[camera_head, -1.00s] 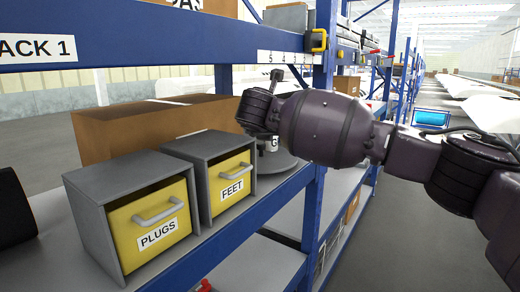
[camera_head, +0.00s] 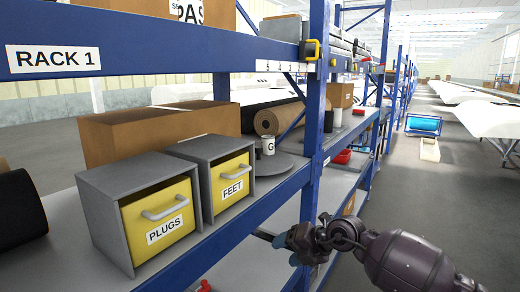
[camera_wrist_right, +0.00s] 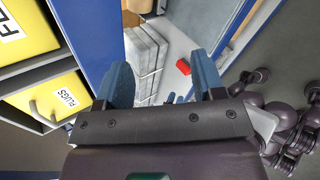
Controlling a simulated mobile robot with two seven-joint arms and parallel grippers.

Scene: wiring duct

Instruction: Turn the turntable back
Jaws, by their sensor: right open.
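The turntable (camera_head: 286,167) is a grey disc on the rack shelf, right of the FEET drawer box. A white cup-like item (camera_head: 268,146) marked G stands on it near its left side; the rest of its lettering cannot be read. My right gripper (camera_head: 292,243) is below and in front of the turntable, beside the blue shelf edge, apart from both. In the right wrist view its two blue fingers (camera_wrist_right: 164,84) are spread with nothing between them. The turntable is not seen in that view. My left gripper is not in view.
The PLUGS box (camera_head: 160,212) and FEET box (camera_head: 229,182) stand left of the turntable, before a cardboard box (camera_head: 150,133). A blue rack post (camera_head: 315,120) rises just right of it. A wrapped grey stack (camera_wrist_right: 148,55) and red object (camera_wrist_right: 183,66) lie lower. The aisle is open.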

